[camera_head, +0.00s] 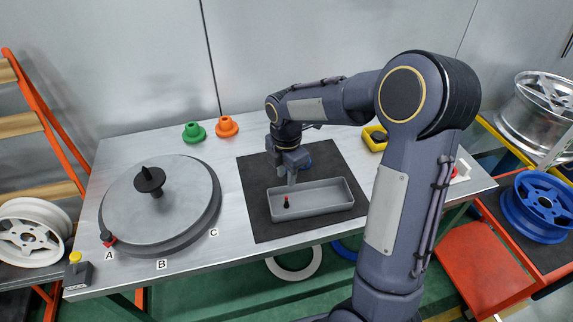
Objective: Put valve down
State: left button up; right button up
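A small dark and red piece, which looks like the valve (286,202), is in the grey tray (335,209), near its left end. It looks upright. My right gripper (291,182) points down over the tray's left back part, with its fingertips just above and behind the valve. A small gap seems to show between fingertips and valve. The fingers are too small and dark to tell whether they are open or shut. My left gripper is not in view.
The tray rests on a black mat (262,222). A grey turntable (185,210) with a dark knob (149,180) stands at left. A yellow bin (373,139) is at the back right, partly behind my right arm.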

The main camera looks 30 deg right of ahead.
jog(key=s+r+m+t+y, duration=0.1)
jog(key=s+r+m, duration=0.45)
jog(key=r, duration=0.25)
jog(key=s+a+m+t+y, duration=0.1)
jog(key=s+a+m+t, duration=0.1)
jog(key=s+m, duration=0.6)
jog(key=s+a+m+t+y, duration=0.1)
jog(key=s+a+m, duration=0.3)
jog(key=s+m, duration=0.4)
jog(key=shift+s+a+r+t+y, duration=0.35)
jog(key=shift+s+r+t+y, duration=0.1)
jog(key=shift+t, duration=0.35)
jog(key=shift+f, duration=0.1)
